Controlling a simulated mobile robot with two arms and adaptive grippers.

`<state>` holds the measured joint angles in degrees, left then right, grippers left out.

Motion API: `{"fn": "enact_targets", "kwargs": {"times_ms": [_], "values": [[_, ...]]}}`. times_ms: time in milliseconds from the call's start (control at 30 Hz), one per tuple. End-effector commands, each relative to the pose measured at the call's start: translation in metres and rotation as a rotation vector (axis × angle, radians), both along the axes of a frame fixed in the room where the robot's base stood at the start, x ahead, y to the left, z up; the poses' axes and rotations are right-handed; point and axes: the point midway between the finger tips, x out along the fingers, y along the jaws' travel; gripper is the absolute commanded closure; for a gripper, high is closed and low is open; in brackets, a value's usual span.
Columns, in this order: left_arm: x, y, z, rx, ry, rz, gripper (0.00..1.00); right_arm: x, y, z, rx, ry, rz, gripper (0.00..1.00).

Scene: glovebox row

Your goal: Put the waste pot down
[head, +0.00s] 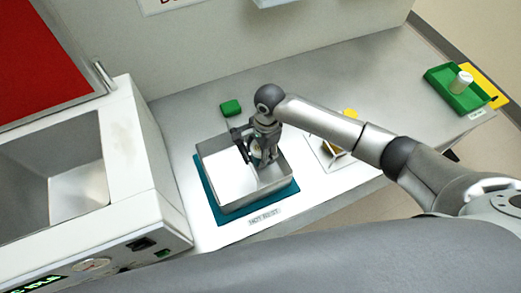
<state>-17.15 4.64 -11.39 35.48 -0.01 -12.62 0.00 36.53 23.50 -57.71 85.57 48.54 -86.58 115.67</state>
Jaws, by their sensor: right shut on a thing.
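My right gripper (258,153) reaches in from the right and points down into an open metal tray (226,203). It is shut on a small pale thing, taken to be the waste pot (257,154), mostly hidden by the fingers. I cannot tell whether the pot touches the tray floor. The tray stands on a teal mat (212,205) on the grey bench, with a label reading roughly "HOT REST" in front. My left gripper is not in view.
A green block (230,107) lies behind the tray. A white sheet with a yellow and brown item (333,150) lies to the right, partly behind my arm. A green tray (444,82) with a white cylinder (461,81) is at the far right. A white machine (150,185) stands left.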

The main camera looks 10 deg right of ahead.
Motion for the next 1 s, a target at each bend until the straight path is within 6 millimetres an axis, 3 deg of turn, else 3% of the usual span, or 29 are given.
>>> {"fn": "enact_targets", "kwargs": {"times_ms": [800,833,1000], "values": [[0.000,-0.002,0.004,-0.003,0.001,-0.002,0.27,-0.001,-0.001,-0.019,-0.002,0.002,0.000,0.76],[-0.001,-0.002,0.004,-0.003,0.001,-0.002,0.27,-0.002,-0.001,-0.020,-0.004,0.004,0.001,0.47],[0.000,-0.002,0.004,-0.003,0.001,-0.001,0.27,-0.004,-0.002,-0.021,-0.007,0.008,0.001,0.26]]}}
